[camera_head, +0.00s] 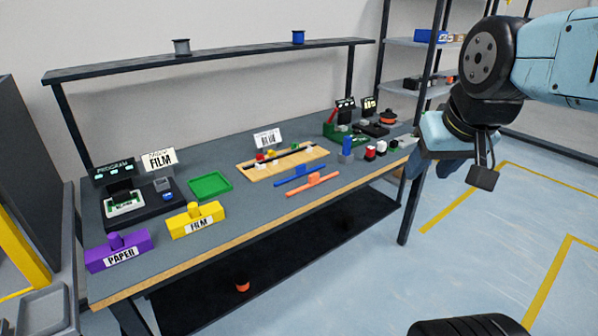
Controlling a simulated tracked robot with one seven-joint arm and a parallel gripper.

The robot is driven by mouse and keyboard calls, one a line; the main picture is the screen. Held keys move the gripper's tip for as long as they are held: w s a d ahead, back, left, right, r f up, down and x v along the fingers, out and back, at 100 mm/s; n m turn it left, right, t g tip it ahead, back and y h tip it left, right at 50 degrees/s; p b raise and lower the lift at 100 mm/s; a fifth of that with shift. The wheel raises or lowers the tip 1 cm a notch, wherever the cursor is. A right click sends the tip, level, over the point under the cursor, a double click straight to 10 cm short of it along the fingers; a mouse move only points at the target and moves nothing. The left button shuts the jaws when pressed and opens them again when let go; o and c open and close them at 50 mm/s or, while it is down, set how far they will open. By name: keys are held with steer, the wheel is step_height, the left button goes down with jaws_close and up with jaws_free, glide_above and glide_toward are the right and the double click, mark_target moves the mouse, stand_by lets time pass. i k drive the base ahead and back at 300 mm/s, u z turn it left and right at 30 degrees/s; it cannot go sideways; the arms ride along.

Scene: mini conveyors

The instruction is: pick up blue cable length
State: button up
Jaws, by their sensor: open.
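A long thin blue strip (296,180), which looks like the blue cable length, lies on the grey workbench (235,195) near its front middle. It has a raised piece along it. A similar orange strip (308,187) lies just in front of it. My gripper (472,170) is open at the right, in the air beyond the bench's right end. It is well apart from the blue strip. No object shows between its fingers, though part of it is hidden by its own body.
Behind the strips is a wooden board (262,180) with small parts. A green tray (210,186), yellow FILM block (196,221) and purple PAPER block (118,253) stand left. An overhead shelf (225,57) spans the back.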

mark_target(301, 171)
steer(key=i, duration=1)
